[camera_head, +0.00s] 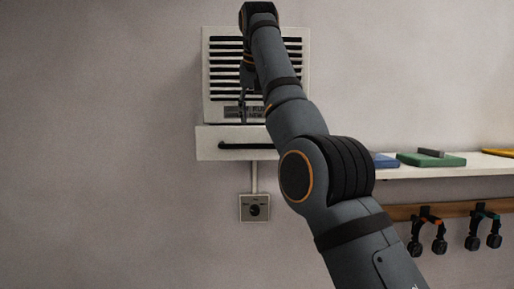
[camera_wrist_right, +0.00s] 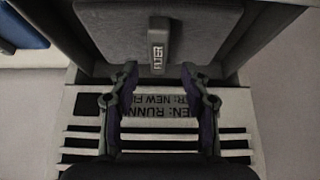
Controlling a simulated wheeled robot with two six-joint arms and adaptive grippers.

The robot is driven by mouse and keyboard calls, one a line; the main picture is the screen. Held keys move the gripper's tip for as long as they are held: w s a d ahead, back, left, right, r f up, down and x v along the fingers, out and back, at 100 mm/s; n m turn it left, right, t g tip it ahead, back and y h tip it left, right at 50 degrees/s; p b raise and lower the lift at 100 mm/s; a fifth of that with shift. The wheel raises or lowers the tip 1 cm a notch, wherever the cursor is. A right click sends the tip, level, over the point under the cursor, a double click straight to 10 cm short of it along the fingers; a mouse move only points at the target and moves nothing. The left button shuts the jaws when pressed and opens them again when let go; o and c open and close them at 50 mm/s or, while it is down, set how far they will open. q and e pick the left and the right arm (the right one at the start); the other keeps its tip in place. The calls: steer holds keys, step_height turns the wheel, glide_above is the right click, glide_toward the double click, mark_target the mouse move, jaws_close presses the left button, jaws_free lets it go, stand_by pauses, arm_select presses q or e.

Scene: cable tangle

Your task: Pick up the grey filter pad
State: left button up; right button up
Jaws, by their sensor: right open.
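A flat dark grey pad (camera_wrist_right: 205,28), which looks like the grey filter pad, lies inside a grey frame at the top of the right wrist view. In the head view my right gripper (camera_head: 244,112) points down in front of the white slatted unit (camera_head: 221,75) on the wall. The pad cannot be made out there. My left gripper is not in view.
A drawer-like base with a dark handle (camera_head: 235,146) is under the unit, above a wall box (camera_head: 255,207) with a black knob. The shelf (camera_head: 485,164) at right holds blue, green (camera_head: 430,159) and yellow pads. A wooden rail (camera_head: 455,208) with hanging clamp-like items is below.

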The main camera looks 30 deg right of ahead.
steer(key=shift+d+f+b, duration=0.3)
steer(key=shift+f, duration=0.6)
steer(key=shift+w+f, duration=0.1)
steer(key=shift+f, duration=0.15)
steer(key=shift+w+f, duration=0.2)
steer(key=shift+f, duration=0.05)
steer(key=shift+d, duration=0.1)
steer(key=c, duration=0.3)
jaws_close()
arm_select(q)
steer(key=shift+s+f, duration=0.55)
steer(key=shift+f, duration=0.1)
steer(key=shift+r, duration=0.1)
